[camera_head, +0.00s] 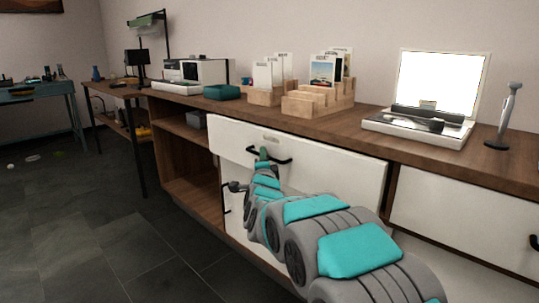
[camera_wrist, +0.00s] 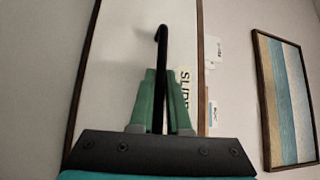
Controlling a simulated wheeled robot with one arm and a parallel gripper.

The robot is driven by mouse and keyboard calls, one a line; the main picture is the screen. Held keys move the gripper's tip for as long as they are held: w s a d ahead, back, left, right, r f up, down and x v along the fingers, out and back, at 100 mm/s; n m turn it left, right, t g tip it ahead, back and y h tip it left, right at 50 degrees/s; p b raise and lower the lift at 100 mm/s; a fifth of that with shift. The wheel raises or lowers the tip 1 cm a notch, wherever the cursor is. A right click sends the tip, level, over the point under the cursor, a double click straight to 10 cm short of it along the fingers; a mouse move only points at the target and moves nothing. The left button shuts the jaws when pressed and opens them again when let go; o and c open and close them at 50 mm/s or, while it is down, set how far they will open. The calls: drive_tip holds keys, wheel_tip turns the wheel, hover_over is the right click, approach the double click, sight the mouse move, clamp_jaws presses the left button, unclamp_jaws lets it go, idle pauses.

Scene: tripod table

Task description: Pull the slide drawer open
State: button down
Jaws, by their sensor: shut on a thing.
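The slide drawer (camera_head: 335,175) is the wide white front under the wooden counter, with a black bar handle (camera_head: 284,160) near its upper left. My gripper (camera_head: 263,154) reaches this handle from the front. In the wrist view, the green fingers of my gripper (camera_wrist: 160,105) are shut on the black handle (camera_wrist: 162,50), one on each side. The white drawer front (camera_wrist: 120,45) fills the space behind them, with a partly hidden label (camera_wrist: 185,88) beside the right finger.
The wooden counter (camera_head: 380,138) carries card holders (camera_head: 315,100), a laptop-like device (camera_head: 425,115) and a grey upright stand (camera_head: 503,120). Another white drawer (camera_head: 460,215) is at the right. Open shelves (camera_head: 190,160) are at the left. The dark floor (camera_head: 90,225) is clear in front.

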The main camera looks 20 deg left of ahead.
drive_tip(key=s+a, duration=0.5)
drive_tip(key=s, duration=0.7)
drive_tip(key=s+a+p, duration=0.1)
drive_tip(key=s+a, duration=0.4)
drive_tip(key=s, duration=0.7)
drive_tip(key=shift+s+a, duration=0.15)
drive_tip(key=shift+s, duration=0.25)
drive_tip(key=c, duration=1.2)
unclamp_jaws()
drive_tip(key=shift+o, duration=0.2)
drive_tip(key=shift+s, duration=0.1)
drive_tip(key=v, duration=0.7)
drive_tip(key=shift+s, duration=0.3)
drive_tip(key=shift+f, duration=0.15)
